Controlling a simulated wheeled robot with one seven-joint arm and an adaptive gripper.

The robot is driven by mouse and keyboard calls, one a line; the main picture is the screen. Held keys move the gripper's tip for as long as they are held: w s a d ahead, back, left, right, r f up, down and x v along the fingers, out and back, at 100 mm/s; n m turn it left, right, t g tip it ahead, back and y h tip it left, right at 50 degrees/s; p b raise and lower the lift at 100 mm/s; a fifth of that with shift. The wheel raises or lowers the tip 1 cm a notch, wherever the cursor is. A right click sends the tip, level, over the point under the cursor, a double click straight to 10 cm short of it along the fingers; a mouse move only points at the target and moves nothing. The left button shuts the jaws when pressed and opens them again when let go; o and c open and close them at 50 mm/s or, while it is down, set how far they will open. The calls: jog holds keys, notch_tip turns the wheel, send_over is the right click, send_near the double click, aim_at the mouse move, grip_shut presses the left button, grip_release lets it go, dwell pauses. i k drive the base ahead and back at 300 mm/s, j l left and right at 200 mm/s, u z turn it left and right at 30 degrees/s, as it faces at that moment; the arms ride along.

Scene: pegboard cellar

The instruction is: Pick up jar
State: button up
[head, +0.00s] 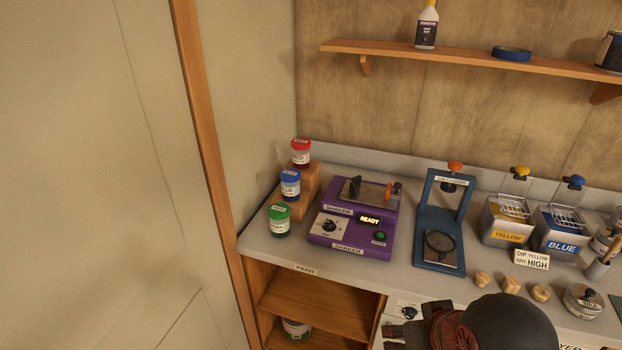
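Three small labelled jars stand at the left end of the bench on a stepped wooden rack. The red-lidded jar (301,156) is at the back and highest, the blue-lidded jar (290,187) is in the middle, and the green-lidded jar (280,223) is in front and lowest. Another jar (294,329) stands in the open shelf below, its lower part cut off. My gripper (396,334) is at the bottom edge, to the right of and apart from the three jars. Its fingers are small and partly hidden.
A purple shaker (322,247) reading READY stands right of the jars. A blue lid press (427,226), yellow tin (507,224) and blue tin (560,232) follow. Small wooden knobs (511,285) lie in front. A wall shelf (468,57) hangs above; a wooden post (212,170) borders the left.

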aim_at(279, 228)
jog(key=i+j+z, duration=0.15)
jog(key=j, duration=0.65)
jog(key=j+z, duration=0.1)
jog(key=j, duration=0.75)
jog(key=i, duration=0.1)
